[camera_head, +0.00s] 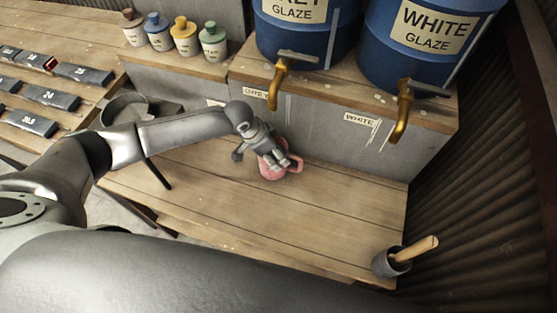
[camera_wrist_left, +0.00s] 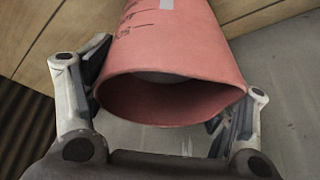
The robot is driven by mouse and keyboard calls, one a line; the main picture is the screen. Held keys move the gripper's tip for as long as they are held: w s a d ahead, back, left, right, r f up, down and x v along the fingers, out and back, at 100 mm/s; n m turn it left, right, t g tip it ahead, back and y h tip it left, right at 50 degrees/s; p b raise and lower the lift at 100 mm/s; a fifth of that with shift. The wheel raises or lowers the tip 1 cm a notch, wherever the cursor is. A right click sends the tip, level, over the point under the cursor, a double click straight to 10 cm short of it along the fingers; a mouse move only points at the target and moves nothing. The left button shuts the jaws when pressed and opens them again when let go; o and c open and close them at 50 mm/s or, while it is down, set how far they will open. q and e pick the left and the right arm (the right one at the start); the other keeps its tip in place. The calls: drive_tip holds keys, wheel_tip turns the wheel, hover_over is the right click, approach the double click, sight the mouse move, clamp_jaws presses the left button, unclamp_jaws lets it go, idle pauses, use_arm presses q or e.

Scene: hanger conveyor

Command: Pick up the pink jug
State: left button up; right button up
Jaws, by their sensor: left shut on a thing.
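The pink jug (camera_head: 268,172) is on or just above the wooden bench, below the glaze drums; whether it touches the wood cannot be told. My left gripper (camera_head: 281,161) is shut on it from above and hides part of it. In the left wrist view the jug (camera_wrist_left: 170,50) has its open rim toward the camera and dark marks on its side. The fingers of my left gripper (camera_wrist_left: 165,105) are on either side of the jug near its rim. My right gripper is not in view.
Blue drums labelled GREY GLAZE (camera_head: 290,45) and WHITE GLAZE (camera_head: 405,65) stand on a ledge behind, with brass taps (camera_head: 277,88) and (camera_head: 402,112) jutting forward. A dark pot with a wooden handle (camera_head: 391,262) is at front right. The bench (camera_head: 330,215) is clear between.

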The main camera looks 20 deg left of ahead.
use_arm(q)
drive_tip(key=c, duration=0.5)
drive_tip(key=shift+w+r, duration=0.1)
drive_tip(key=c, duration=0.3)
drive_tip(key=shift+r, duration=0.1)
